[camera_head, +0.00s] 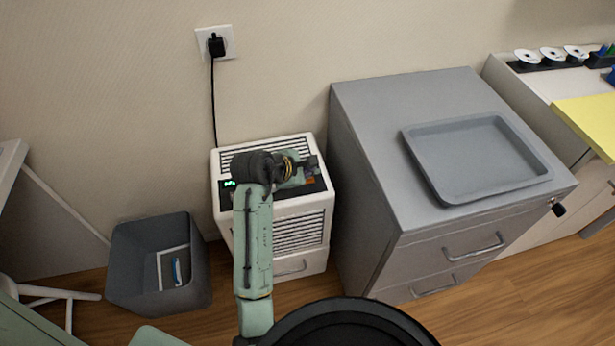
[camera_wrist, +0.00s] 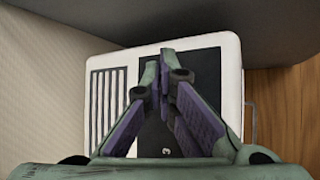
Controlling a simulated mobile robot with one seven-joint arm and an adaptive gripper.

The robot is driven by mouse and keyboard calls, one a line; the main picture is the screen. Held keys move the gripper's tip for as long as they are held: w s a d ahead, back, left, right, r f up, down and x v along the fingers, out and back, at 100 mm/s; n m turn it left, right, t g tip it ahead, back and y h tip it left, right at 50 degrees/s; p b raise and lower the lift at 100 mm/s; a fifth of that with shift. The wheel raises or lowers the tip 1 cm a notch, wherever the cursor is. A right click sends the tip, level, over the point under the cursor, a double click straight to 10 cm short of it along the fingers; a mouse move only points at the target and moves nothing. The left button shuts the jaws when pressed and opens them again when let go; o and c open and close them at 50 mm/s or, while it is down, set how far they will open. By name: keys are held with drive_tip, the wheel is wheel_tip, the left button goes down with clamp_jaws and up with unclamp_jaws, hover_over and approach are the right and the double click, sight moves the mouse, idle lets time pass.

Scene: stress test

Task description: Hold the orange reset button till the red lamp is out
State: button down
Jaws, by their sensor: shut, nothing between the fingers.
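A white machine (camera_head: 317,220) with slatted vents stands on the floor against the wall. Its black top panel (camera_head: 227,196) shows a small lit green display (camera_head: 230,183) at the left. My gripper (camera_head: 312,165) is over the right part of this panel, and my arm covers much of the rest. In the wrist view my gripper (camera_wrist: 164,78) is shut and empty, its fingertips over the black panel (camera_wrist: 207,75). I cannot tell whether they touch it.
A grey drawer cabinet (camera_head: 370,120) with a grey tray (camera_head: 470,150) on top stands close at the machine's right. A dark grey bin (camera_head: 130,270) is at its left. A black cord runs up to the wall socket (camera_head: 228,35). Floor shows in front.

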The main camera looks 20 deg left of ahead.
sight(309, 180)
drive_tip(key=shift+r+p, duration=2.55)
drive_tip(key=shift+p, duration=0.3)
drive_tip(key=shift+f, duration=0.1)
